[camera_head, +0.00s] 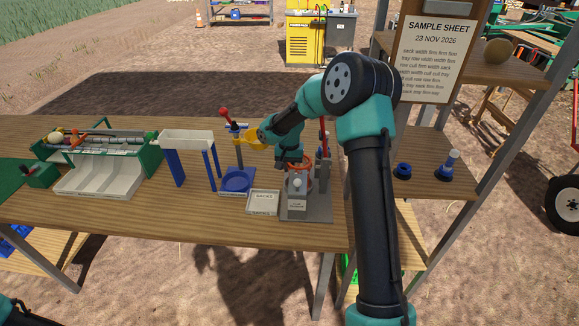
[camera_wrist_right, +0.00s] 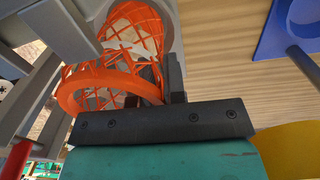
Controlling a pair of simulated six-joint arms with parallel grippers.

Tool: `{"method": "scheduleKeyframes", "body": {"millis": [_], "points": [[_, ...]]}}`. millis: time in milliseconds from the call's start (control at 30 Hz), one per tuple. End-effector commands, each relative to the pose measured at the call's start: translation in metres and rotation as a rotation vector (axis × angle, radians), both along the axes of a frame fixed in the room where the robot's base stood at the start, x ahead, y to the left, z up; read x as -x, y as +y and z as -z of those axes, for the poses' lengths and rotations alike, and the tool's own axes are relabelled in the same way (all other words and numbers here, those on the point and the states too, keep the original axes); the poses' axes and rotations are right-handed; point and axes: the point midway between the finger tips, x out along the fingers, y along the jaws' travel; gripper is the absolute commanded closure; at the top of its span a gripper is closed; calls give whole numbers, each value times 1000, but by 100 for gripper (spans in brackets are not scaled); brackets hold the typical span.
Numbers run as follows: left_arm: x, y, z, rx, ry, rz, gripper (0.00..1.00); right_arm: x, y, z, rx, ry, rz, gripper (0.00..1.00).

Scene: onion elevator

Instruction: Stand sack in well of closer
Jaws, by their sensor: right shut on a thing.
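The sack is an orange net with an open, ring-like mouth. In the head view a little of the sack (camera_head: 308,168) shows at the grey closer (camera_head: 318,208). My right gripper (camera_head: 290,163) is over the closer and shut on the sack. In the right wrist view the net sack (camera_wrist_right: 88,98) lies against the dark fingers of my right gripper (camera_wrist_right: 158,88). Its far end is within the rounded grey rim of the closer's well (camera_wrist_right: 177,35); whether it touches the bottom is hidden. My left gripper is out of view.
Left of the closer are a small white tray (camera_head: 263,203), a blue stand (camera_head: 237,181) and a white chute (camera_head: 187,139) on blue legs. Farther left is a green-ended roller machine (camera_head: 150,157). Grey posts of the closer stand close beside the sack. The table's front strip (camera_head: 150,222) is clear.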

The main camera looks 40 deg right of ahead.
Motion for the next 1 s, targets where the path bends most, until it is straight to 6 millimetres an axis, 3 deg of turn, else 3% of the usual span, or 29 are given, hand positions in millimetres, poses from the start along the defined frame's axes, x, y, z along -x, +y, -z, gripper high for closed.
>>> {"method": "scheduleKeyframes", "body": {"millis": [33, 67, 100, 333, 733, 1000], "points": [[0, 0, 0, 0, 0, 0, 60, 0, 0, 2, 0, 1, 0, 100], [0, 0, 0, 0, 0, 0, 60, 0, 0, 2, 0, 1, 0, 88], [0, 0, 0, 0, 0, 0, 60, 0, 0, 2, 0, 0, 0, 84], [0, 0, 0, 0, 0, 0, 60, 0, 0, 2, -1, 1, 0, 63], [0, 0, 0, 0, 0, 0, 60, 0, 0, -7, 0, -1, 0, 63], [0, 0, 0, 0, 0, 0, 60, -2, 0, -47, 1, -4, 1, 63]]}}
